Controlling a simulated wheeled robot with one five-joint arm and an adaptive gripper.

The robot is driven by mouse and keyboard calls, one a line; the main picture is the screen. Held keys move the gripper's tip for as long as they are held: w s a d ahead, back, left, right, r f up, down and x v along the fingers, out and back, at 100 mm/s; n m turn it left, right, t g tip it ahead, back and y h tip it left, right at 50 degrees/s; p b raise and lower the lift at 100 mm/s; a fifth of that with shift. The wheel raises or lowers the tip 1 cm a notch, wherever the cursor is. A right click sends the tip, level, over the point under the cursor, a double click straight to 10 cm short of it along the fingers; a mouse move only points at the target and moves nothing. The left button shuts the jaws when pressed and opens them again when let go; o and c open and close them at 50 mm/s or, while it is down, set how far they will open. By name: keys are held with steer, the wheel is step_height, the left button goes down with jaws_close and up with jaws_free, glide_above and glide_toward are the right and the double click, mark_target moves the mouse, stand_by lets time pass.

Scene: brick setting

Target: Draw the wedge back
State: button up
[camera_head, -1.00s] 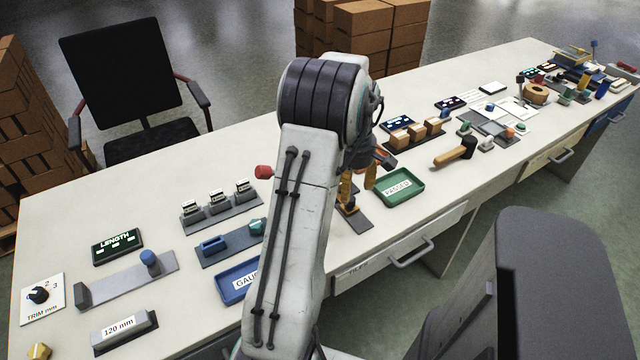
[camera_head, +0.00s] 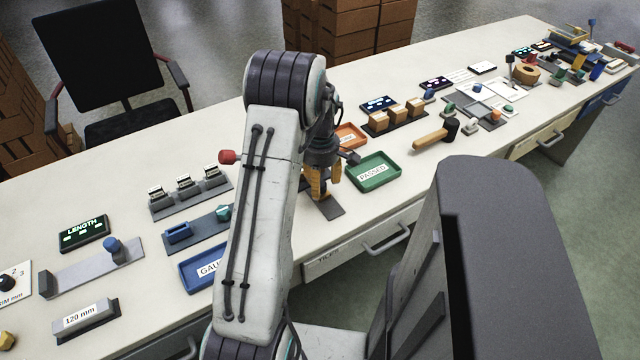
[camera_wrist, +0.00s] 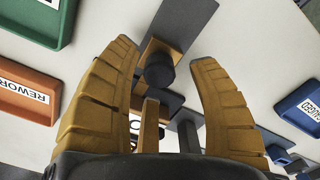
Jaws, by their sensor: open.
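A tan block with a dark round knob (camera_wrist: 160,68), which looks like the wedge, sits on a narrow grey plate (camera_wrist: 188,20) in the wrist view. My gripper (camera_wrist: 165,55) is open, with one yellow finger on each side of the knob. I cannot tell whether either finger touches it. In the head view my gripper (camera_head: 322,185) points down over the grey plate (camera_head: 329,209), and the block is mostly hidden behind the fingers. My palm covers the lower part of the wrist view.
A green PASSED tray (camera_head: 374,184) and an orange tray (camera_head: 352,146) stand close to the right of my gripper. A blue GAUGED tray (camera_head: 190,284) and a grey fixture with a blue block (camera_head: 179,233) lie to the left. A wooden-handled mallet (camera_head: 430,140) lies farther right.

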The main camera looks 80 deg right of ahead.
steer(key=shift+f, duration=0.6)
steer(key=shift+c, duration=0.4)
jaws_close()
steer(key=shift+s+a, duration=0.1)
